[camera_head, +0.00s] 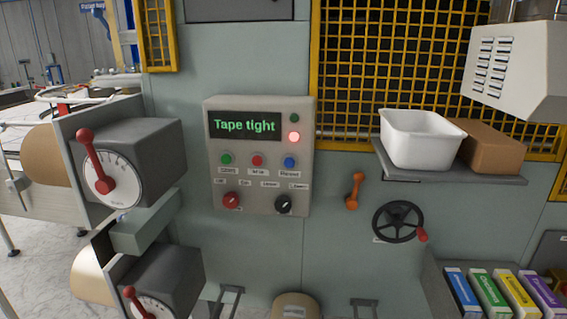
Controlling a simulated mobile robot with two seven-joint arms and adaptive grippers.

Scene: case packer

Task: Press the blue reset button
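The blue reset button (290,162) sits at the right end of a row of three buttons on a grey control box (261,201). A label is under it. Left of it are a red button (257,160) and a green button (226,159). The display (244,125) above reads "Tape tight" in green. A red lamp (294,137) glows right of the display, below a dark green lamp (294,118). Neither of my grippers can be made out in this view, and nothing covers the blue button.
Below the buttons are a red knob (231,200) and a black knob (283,204). Two dial boxes with red levers (95,160) jut out at left. At right are an orange lever (354,190), a handwheel (398,222) and a shelf (450,178) with a white bin (421,138).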

